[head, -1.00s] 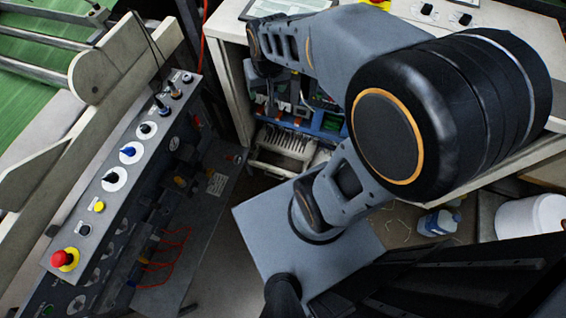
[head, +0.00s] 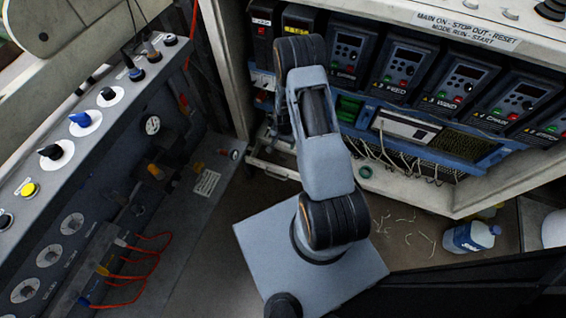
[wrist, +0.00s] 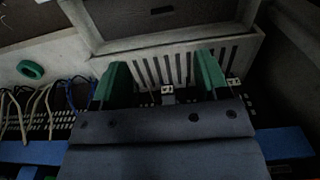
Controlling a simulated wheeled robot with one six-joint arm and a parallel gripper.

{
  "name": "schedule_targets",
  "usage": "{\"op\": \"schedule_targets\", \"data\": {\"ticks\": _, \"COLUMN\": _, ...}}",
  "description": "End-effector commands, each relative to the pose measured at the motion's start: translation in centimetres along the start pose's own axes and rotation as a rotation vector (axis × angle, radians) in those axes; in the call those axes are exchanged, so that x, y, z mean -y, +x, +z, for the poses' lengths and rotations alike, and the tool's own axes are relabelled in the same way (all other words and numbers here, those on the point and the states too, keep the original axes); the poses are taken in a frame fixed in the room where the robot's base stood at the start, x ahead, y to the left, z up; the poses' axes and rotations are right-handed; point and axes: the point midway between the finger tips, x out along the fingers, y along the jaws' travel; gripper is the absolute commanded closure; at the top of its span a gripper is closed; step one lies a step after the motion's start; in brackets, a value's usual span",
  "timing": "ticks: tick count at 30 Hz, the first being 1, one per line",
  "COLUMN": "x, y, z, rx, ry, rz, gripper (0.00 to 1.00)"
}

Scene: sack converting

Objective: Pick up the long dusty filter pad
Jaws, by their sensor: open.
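I cannot make out a long dusty filter pad for certain in either view. A pale slotted holder (wrist: 178,66) with dark upright slots lies just ahead of my gripper (wrist: 160,76) in the wrist view. My gripper's two green fingers stand wide apart, one in front of each side of the holder, with nothing visibly held between them. A pad inside the slots cannot be told from the shadow. In the head view my arm hides the gripper at the cabinet's lower left.
The open cabinet holds a row of drive units (head: 408,75) and loose pale wires (head: 400,165). A green ring (head: 365,171) lies on its ledge. A control panel (head: 70,150) stands left. A bottle (head: 470,236) stands on the floor at right.

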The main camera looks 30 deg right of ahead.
Motion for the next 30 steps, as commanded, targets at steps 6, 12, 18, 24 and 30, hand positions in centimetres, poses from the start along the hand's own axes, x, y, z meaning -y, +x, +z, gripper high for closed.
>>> {"op": "schedule_targets", "data": {"ticks": 6, "x": -0.1, "y": 4.5, "z": 0.1, "rx": 0.003, "ry": 0.002, "rz": 0.002, "gripper": 0.32}}
{"op": "schedule_targets", "data": {"ticks": 12, "x": 0.0, "y": 6.8, "z": 0.1, "rx": 0.002, "ry": 0.001, "rz": 0.002, "gripper": 0.32}}
{"op": "schedule_targets", "data": {"ticks": 18, "x": 0.0, "y": 7.5, "z": 0.1, "rx": 0.001, "ry": 0.001, "rz": 0.001, "gripper": 0.32}}
{"op": "schedule_targets", "data": {"ticks": 24, "x": 0.1, "y": 9.1, "z": 0.1, "rx": 0.002, "ry": 0.000, "rz": 0.002, "gripper": 0.32}}
{"op": "schedule_targets", "data": {"ticks": 30, "x": 0.3, "y": 11.9, "z": 0.1, "rx": 0.003, "ry": 0.001, "rz": 0.002, "gripper": 0.32}}
